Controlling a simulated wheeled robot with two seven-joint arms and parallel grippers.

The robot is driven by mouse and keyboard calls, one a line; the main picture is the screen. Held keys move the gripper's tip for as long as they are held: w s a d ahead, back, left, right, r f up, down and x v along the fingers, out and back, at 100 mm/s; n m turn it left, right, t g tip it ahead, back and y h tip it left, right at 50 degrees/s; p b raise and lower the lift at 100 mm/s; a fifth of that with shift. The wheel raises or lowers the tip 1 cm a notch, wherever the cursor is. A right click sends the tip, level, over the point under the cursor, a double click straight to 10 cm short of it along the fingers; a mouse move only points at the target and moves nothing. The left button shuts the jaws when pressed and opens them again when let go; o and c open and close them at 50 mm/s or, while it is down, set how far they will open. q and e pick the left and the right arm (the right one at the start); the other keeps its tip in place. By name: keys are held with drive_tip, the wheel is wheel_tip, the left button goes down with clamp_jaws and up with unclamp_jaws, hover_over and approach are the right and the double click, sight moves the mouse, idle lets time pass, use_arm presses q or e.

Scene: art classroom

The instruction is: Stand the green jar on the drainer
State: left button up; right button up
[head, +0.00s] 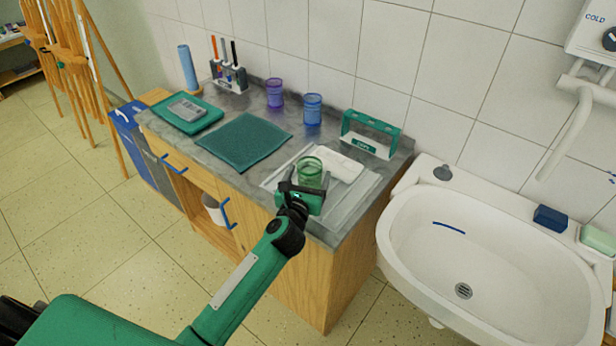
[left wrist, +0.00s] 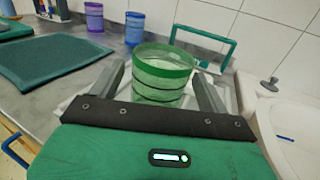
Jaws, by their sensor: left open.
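The green jar (head: 311,170) is a clear green cup with a darker green rim. It is upright over the pale drainer (head: 350,207) on the right end of the counter and appears to stand on it; its base is hidden behind my gripper. My left gripper (head: 301,187) is open at the near side of the jar. In the left wrist view the jar (left wrist: 164,75) is between the two spread fingers, with a finger on either side and a visible gap at the right one. My right gripper is not in view.
A white dish (head: 338,165) lies behind the jar, near a green rack (head: 370,132). Purple (head: 274,93) and blue (head: 312,108) cups stand along the wall. A dark green mat (head: 243,141) lies left of the drainer. A white sink (head: 490,260) is at right.

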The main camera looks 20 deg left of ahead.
use_arm(q)
drive_tip(key=s+b, duration=0.1)
drive_tip(key=s, duration=1.1)
drive_tip(key=shift+d, duration=0.25)
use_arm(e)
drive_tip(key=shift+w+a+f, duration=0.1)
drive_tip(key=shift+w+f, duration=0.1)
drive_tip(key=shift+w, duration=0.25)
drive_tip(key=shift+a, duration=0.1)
